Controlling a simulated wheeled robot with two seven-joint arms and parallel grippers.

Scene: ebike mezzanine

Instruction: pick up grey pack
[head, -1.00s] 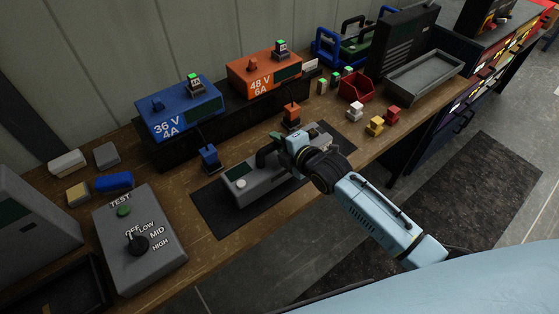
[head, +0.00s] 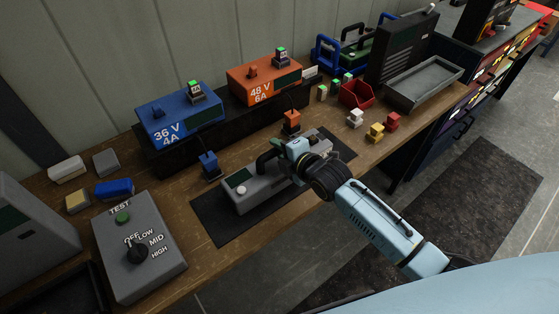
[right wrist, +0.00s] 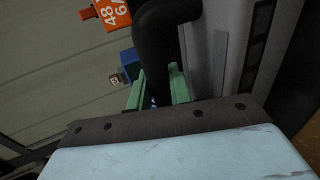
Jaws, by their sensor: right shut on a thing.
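The grey pack (head: 262,190) lies on the dark mat (head: 215,222) on the workbench. It is a long grey case with a dark panel, a pale round button and a black handle (head: 266,160) on top. My right gripper (head: 281,147) is shut on the handle, and its arm hides part of the pack. In the right wrist view, the green fingers (right wrist: 158,88) stand on both sides of the black handle (right wrist: 160,50), with the pack's grey body (right wrist: 215,45) at right. I cannot see a clear gap under the pack. My left gripper is not in view.
Blue (head: 178,122) and orange (head: 262,82) chargers stand behind the pack. Blue (head: 209,163) and orange (head: 291,121) plugs stand near it. A grey test box (head: 140,255) is at left. A red bin (head: 356,94) and grey tray (head: 424,83) are at right.

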